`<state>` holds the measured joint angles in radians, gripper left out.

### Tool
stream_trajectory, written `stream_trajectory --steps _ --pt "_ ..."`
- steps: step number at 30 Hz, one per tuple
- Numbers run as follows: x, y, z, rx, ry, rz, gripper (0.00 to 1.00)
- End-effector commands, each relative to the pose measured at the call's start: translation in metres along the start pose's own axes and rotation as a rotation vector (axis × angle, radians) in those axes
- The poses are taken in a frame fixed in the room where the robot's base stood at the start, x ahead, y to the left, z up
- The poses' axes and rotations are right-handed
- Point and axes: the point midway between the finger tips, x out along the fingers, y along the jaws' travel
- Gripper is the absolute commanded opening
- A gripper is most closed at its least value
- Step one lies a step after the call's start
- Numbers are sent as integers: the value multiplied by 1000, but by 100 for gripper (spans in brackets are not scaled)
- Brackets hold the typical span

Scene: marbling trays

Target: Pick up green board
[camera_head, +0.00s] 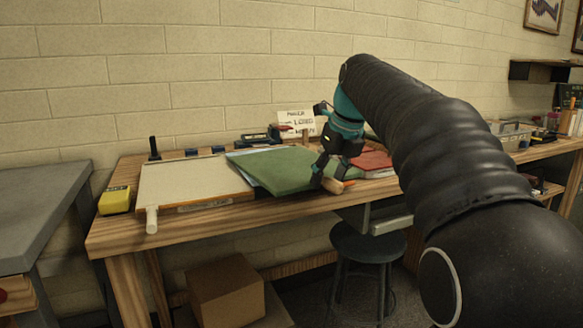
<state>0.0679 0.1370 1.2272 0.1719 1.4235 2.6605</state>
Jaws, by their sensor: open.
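The green board (272,172) lies on the wooden worktable, its left part over the edge of a pale flat board (190,180). My gripper (330,184) is over the green board's right end, fingers pointing down near the table's front edge. It is open. A small orange-brown piece (336,186) shows right by the fingertips; I cannot tell whether the fingers touch it or the green board. The arm hides part of the table to the right.
A red flat item (372,162) lies right of my gripper. A yellow box (115,200) stands at the table's left end. A lettered sign (300,122) stands at the back. A dark stool (367,243) and a cardboard box (226,290) are below the table.

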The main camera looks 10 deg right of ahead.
Motion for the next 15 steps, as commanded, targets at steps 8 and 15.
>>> stream_trajectory --steps 8,15 --pt "0 0 0 0 0 0 9" --pt "-1 0 0 0 -2 -1 0"
